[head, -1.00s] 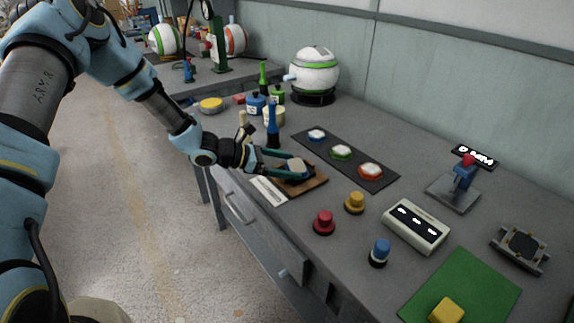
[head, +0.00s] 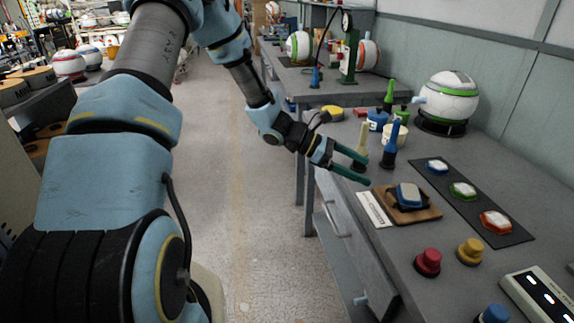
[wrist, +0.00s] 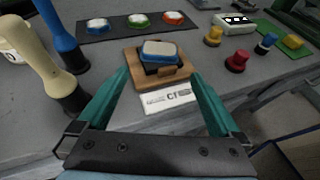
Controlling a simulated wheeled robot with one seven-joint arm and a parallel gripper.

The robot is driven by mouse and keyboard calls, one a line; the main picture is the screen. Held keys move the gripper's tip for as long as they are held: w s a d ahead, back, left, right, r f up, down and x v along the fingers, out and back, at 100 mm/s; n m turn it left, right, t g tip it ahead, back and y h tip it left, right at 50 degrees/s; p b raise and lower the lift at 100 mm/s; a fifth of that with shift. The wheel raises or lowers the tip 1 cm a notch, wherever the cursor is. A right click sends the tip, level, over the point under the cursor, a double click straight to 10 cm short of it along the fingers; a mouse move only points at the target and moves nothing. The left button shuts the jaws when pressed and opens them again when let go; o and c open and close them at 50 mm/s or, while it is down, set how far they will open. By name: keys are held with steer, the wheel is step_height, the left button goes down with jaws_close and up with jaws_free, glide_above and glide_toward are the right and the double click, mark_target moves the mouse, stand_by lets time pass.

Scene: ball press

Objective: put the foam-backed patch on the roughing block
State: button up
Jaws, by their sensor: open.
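A pale-topped patch with a blue underside (head: 409,193) rests on a dark block on a wooden board (head: 430,214); I take this to be the foam-backed patch on the roughing block. In the wrist view the patch (wrist: 160,48) lies roughly flat on the dark block (wrist: 152,69), on the board (wrist: 134,56). My gripper (head: 369,172) is open and empty, back from the board on its near side. In the wrist view its green fingers (wrist: 160,75) are spread apart, short of the patch and not touching it.
A white label plate (head: 375,209) lies before the board. A dark mat (head: 464,205) with blue-, green- and red-edged pieces lies beyond. A cream-handled tool (head: 361,141) and a blue-handled tool (head: 391,141) stand close to my gripper. Red (head: 428,261) and yellow (head: 470,250) knobs stand right.

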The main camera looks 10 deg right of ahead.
steer(key=shift+a, duration=0.1)
steer(key=a+r+m+t+y, duration=0.2)
steer(key=a+m+y, duration=0.2)
steer(key=a, duration=0.9)
steer(key=s+a+r+m+t+y, duration=0.1)
steer(key=a+r+m+t+y, duration=0.1)
steer(key=a, duration=1)
steer(key=a+r+m+t+y, duration=0.2)
steer(key=a+m+y, duration=0.3)
steer(key=a, duration=0.8)
steer(key=m+t, duration=0.1)
steer(key=m, duration=0.2)
steer(key=shift+s+a+r+y, duration=0.35)
steer(key=shift+s+y, duration=0.05)
